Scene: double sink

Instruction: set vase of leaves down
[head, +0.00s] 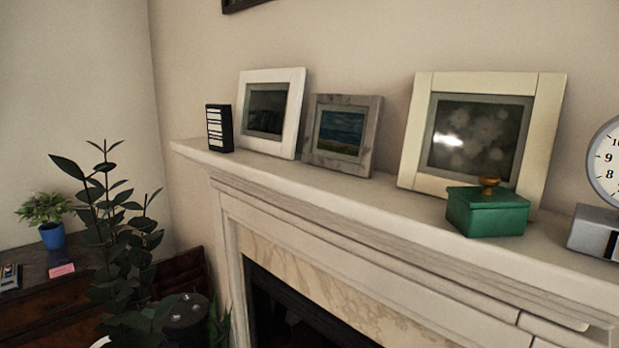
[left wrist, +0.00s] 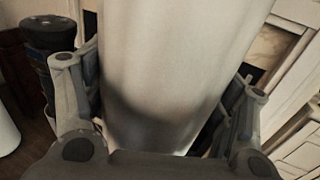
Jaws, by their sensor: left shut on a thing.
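A tall plant with dark green leaves (head: 115,235) rises at the lower left of the head view, in front of a wooden cabinet. Its base is below the frame there. In the left wrist view a smooth pale vase (left wrist: 175,60) fills the middle. My left gripper (left wrist: 163,88) is shut on it, one finger on each side. The vase's top and bottom are out of that view, so I cannot see what is under it. My right gripper is in neither view.
A pale mantel (head: 400,215) holds picture frames, a green box (head: 487,211) and a clock (head: 600,190). A dark cabinet (head: 50,310) at left carries a small plant in a blue pot (head: 52,236). A dark round-topped object (head: 184,312) stands beside the leaves.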

